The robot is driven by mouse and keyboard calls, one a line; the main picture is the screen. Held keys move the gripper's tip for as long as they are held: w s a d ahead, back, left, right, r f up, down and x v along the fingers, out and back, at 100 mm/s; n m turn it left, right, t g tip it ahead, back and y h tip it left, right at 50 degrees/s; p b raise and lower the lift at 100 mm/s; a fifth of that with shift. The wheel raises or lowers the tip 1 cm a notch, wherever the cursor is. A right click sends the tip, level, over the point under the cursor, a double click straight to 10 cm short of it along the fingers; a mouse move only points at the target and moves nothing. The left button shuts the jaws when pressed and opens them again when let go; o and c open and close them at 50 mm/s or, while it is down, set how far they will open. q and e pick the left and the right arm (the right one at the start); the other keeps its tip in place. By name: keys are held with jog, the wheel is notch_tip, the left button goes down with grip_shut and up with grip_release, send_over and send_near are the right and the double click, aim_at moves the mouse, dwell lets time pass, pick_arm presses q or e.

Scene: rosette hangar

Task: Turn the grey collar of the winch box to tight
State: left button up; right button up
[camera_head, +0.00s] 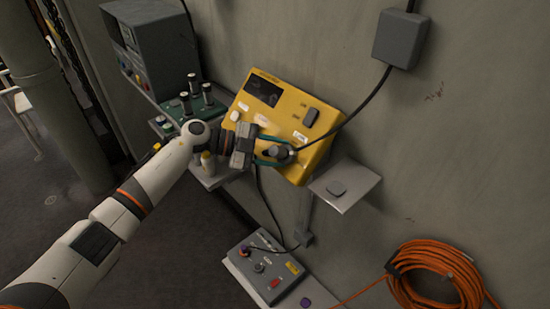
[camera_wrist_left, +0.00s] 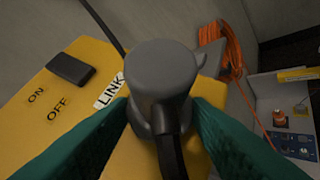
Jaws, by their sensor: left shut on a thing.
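The yellow box (camera_head: 288,98) hangs on the wall and carries a dark screen, a grey switch marked ON and OFF (camera_wrist_left: 71,70) and a LINK label (camera_wrist_left: 109,90). A round grey collar (camera_head: 280,152) sits at its lower part, with a dark cable leaving it; it fills the middle of the left wrist view (camera_wrist_left: 160,75). My left gripper (camera_head: 273,153) is shut on this collar, its teal fingers on either side. The fingers hide the lower sides of the collar. No tight marking is readable. My right gripper is not in view.
A small shelf (camera_head: 352,190) juts out right of the yellow box. A green unit with dark knobs (camera_head: 190,112) and a grey instrument (camera_head: 158,55) stand left. Below is a grey control panel (camera_head: 262,270). An orange cable coil (camera_head: 435,275) hangs lower right.

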pick_arm(q)
jog(key=m+b, duration=0.1)
jog(key=m+g+y+b, duration=0.1)
jog(key=m, duration=0.1)
jog(key=m+g+y+b, duration=0.1)
jog(key=shift+w+d+r+m, duration=0.1)
jog(key=shift+w+r+m, duration=0.1)
jog(key=shift+w+m, duration=0.1)
jog(key=shift+d+r+m+g+y+b, duration=0.15)
jog(key=shift+m+g+y+b, duration=0.45)
jog(key=shift+m+y, duration=0.6)
jog(key=o, duration=1)
jog(key=shift+r, duration=0.1)
jog(key=b+v, duration=0.2)
jog(key=v, duration=1)
jog(key=shift+b, duration=0.35)
